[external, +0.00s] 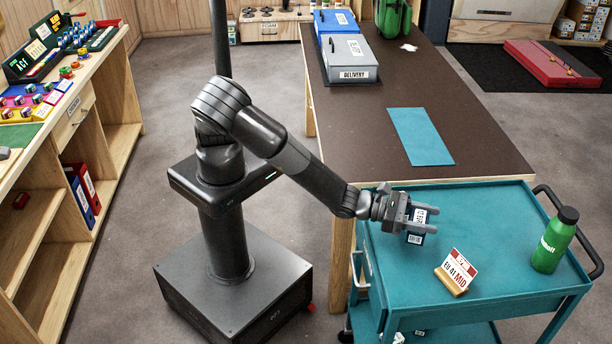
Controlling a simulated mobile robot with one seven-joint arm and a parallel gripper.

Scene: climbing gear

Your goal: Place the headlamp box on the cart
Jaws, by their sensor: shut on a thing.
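The headlamp box (415,238) is a small dark blue box with white labels. My gripper (414,222) is shut on it, with a finger on either side. The box is over the left part of the teal cart (480,208); I cannot tell whether its bottom touches the cart top. Parts of the box are hidden by the fingers.
A sign on a wooden stand (456,272) and a green bottle (554,240) with a black cap stand on the cart. Behind is a brown table (470,130) with a teal mat (420,136) and a grey delivery box (349,58). The cart's back middle is clear.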

